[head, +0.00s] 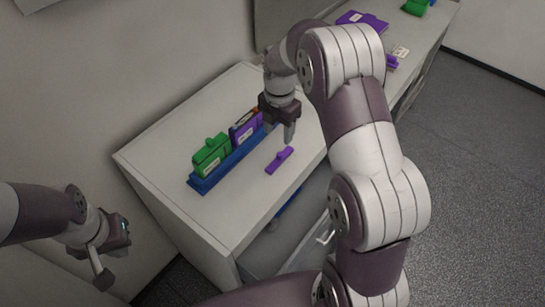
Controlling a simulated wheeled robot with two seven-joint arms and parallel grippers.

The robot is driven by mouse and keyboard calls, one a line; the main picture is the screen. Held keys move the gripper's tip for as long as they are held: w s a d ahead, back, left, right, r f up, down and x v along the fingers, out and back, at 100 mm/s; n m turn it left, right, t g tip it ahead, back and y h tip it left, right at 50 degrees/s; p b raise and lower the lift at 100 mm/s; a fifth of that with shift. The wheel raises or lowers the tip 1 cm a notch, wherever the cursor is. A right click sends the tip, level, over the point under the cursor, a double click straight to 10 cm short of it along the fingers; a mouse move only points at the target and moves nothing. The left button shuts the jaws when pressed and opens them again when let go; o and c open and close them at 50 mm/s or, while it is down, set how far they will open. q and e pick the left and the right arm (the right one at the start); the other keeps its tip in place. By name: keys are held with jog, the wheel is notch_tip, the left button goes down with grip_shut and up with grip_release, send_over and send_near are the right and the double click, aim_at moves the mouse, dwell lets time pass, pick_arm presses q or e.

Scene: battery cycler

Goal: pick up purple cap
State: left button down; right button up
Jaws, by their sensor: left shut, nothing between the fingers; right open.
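The purple cap (279,160) lies on the light countertop, to the right of a blue rack and near the counter's front edge. My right gripper (289,138) points down just above and beyond the cap. It is open and holds nothing; I cannot tell its exact height over the counter. My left gripper (106,278) is at the lower left, away from the counter, shut and empty.
The blue rack (207,184) holds a green block (211,156) and a purple block (246,128). A purple case (362,19) and a green item (416,7) lie at the far end. A drawer (305,237) below the counter stands open. The counter's left corner is clear.

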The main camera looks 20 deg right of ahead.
aim_at(278, 155)
notch_tip(278, 155, down, 12)
jog(key=p, duration=0.4)
jog(key=shift+w+d+r+p, duration=0.1)
jog(key=shift+r+p, duration=0.1)
jog(key=shift+p, duration=0.2)
jog(key=shift+w+f, duration=0.1)
jog(key=shift+f, duration=0.2)
jog(key=shift+r, duration=0.1)
grip_shut()
